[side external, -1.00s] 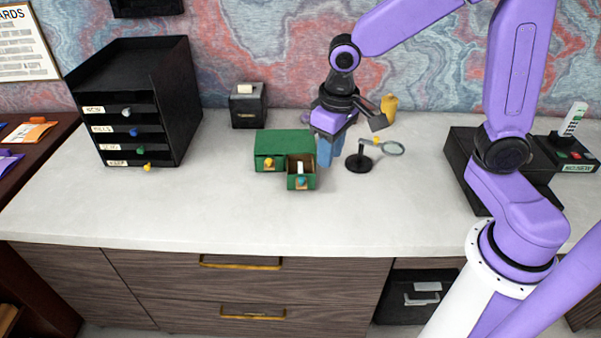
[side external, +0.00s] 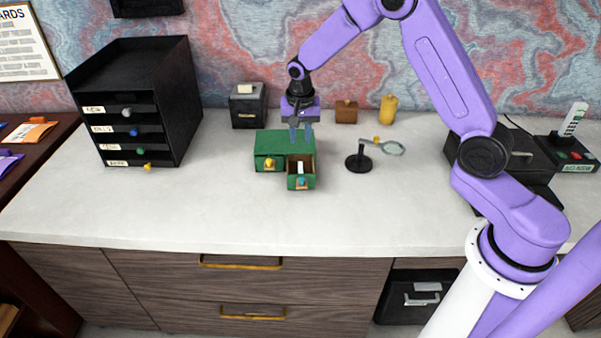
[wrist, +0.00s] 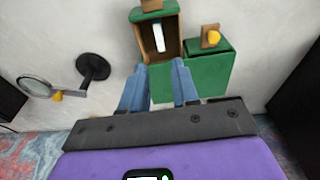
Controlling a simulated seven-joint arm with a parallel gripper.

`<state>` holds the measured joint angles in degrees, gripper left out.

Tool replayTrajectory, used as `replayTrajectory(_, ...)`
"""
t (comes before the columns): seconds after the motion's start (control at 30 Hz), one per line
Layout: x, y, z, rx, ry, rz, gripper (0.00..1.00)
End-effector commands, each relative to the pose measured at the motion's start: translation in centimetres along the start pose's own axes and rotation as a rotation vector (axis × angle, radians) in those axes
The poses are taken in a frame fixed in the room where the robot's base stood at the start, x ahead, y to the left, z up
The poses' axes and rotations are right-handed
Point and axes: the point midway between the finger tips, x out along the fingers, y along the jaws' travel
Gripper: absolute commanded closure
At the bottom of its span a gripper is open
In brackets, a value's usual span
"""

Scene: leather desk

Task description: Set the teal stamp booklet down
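A thin pale item (side external: 300,168) with a slight teal tint stands in the open right drawer (side external: 301,184) of a small green cabinet (side external: 270,143). It also shows in the wrist view (wrist: 159,38); I cannot tell for certain that it is the teal stamp booklet. No other teal booklet is visible. My gripper (side external: 300,136) is above the back right of the green cabinet, pointing down. In the wrist view its two blue fingers (wrist: 160,78) are apart with nothing between them. The open drawer lies ahead of the fingertips in that view.
A magnifier on a black stand (side external: 359,160) stands right of the drawer. A black box (side external: 247,106), a brown box (side external: 346,112) and a yellow bottle (side external: 388,109) stand behind. A black drawer tower (side external: 140,100) is at left. The front of the desk (side external: 200,215) is clear.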

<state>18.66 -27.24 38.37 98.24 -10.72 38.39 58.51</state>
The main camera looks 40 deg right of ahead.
Motion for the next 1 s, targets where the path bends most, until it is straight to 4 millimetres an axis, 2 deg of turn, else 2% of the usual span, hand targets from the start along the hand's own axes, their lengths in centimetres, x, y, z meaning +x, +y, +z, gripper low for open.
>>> replayTrajectory(0.1, 2.5, 0.0, 0.1, -0.002, -0.003, 0.003, 0.7)
replayTrajectory(0.4, 7.6, 0.0, 0.1, -0.002, -0.002, 0.001, 0.7)
replayTrajectory(0.77, 10.1, 0.1, 0.1, -0.003, -0.001, 0.001, 0.7)
replayTrajectory(1.0, 13.2, 0.2, 0.0, -0.002, -0.002, 0.001, 0.7)
